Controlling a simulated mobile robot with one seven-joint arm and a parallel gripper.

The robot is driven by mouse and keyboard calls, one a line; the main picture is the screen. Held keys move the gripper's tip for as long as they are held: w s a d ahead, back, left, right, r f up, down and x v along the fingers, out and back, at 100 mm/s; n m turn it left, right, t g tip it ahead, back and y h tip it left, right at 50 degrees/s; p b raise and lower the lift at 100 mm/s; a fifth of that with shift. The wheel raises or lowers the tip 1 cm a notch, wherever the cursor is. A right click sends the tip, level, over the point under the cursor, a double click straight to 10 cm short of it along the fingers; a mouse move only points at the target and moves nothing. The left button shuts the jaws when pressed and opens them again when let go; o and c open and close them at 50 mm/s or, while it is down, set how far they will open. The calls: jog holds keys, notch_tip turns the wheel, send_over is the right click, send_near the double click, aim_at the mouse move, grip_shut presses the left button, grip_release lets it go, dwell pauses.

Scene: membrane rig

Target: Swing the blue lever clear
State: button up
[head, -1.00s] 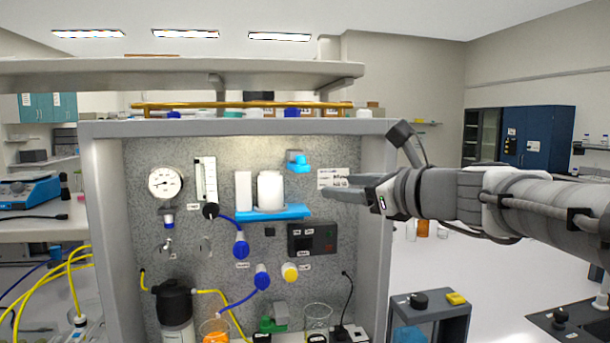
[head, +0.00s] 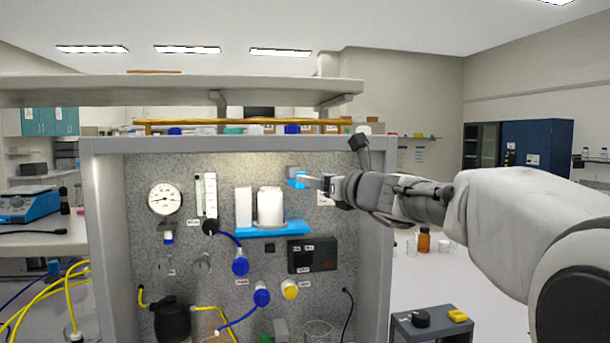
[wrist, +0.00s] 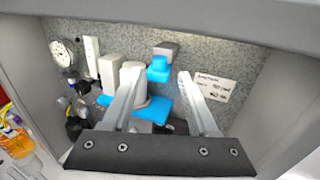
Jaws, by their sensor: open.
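The blue lever (head: 296,174) sticks out from a grey mount high on the rig's speckled back panel. In the wrist view the blue lever (wrist: 158,70) shows between and just beyond my two fingertips. My gripper (head: 309,182) is open and empty, at the lever's right side in the head view. Its fingers (wrist: 160,80) are spread either side of the lever in the wrist view. I cannot tell whether a finger touches it. The fingers partly cover the lever in the head view.
Below the lever, a blue bracket (head: 270,232) carries a white cylinder (head: 270,206) and a white block. A dark control box (head: 312,255) sits lower right. The rig's grey side wall (head: 378,240) stands under my forearm, and a shelf (head: 180,90) overhangs above.

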jog(key=shift+p+x, duration=0.35)
jog(key=shift+x, duration=2.15)
grip_shut()
